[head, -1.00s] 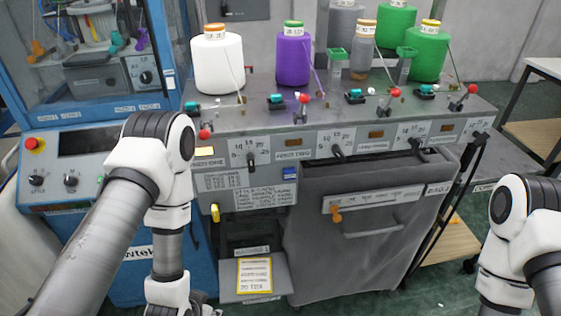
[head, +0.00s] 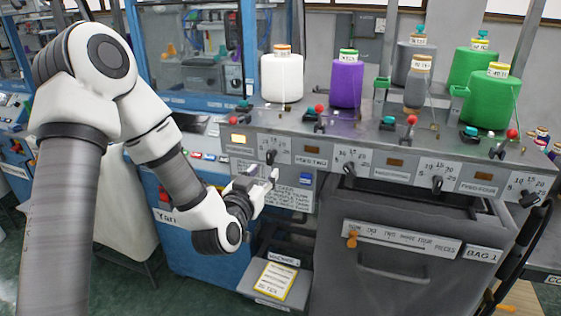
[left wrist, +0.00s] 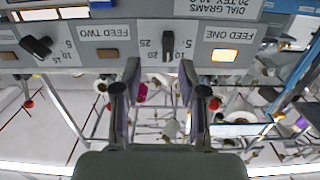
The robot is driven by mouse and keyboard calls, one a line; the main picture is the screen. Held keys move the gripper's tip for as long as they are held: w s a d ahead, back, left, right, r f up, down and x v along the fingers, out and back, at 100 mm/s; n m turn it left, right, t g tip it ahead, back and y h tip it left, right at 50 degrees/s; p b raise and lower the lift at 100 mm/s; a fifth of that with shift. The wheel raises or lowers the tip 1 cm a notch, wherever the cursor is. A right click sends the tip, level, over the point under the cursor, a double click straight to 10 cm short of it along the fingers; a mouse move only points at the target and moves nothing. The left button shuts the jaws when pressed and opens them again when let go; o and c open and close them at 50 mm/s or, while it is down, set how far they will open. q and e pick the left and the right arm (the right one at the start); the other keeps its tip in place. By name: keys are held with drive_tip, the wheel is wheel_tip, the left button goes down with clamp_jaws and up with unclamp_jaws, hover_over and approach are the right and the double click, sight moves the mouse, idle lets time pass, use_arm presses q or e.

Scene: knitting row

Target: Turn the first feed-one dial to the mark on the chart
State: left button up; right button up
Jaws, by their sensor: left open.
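The feed-one dial (head: 270,156) is a dark knob on a white scale plate at the left of the grey panel. In the left wrist view, which is upside down, the feed-one dial (left wrist: 168,44) stands beside the FEED ONE label, ahead of the fingertips. My left gripper (head: 263,182) is open in front of the panel, just below the dial; in the wrist view its fingers (left wrist: 159,78) are spread, with a gap to the dial. The chart (head: 290,198) is a white printed sheet below the dial, partly covered by my gripper. My right gripper is out of view.
A lit amber lamp (head: 238,138) is left of the feed-one dial. The feed-two dial (head: 348,168) and more dials line the panel to the right. Yarn cones, including a white one (head: 282,78), and red-knobbed levers stand above.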

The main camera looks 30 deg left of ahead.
sight(268, 153)
use_arm(q)
drive_tip(key=shift+t, duration=0.3)
drive_tip(key=w+a, duration=0.1)
drive_tip(key=w, duration=0.1)
drive_tip(key=w+r+p, duration=0.1)
drive_tip(key=w, duration=0.1)
drive_tip(key=w+a+r+p, duration=0.1)
drive_tip(key=w, duration=0.2)
drive_tip(key=shift+w+a, duration=0.1)
drive_tip(key=shift+a, duration=0.2)
drive_tip(key=shift+w+a+f, duration=0.15)
drive_tip(key=shift+w+a, duration=0.15)
drive_tip(key=shift+w, duration=0.1)
drive_tip(key=shift+d, duration=0.1)
drive_tip(key=shift+c, duration=0.4)
drive_tip(key=shift+s, duration=0.1)
clamp_jaws()
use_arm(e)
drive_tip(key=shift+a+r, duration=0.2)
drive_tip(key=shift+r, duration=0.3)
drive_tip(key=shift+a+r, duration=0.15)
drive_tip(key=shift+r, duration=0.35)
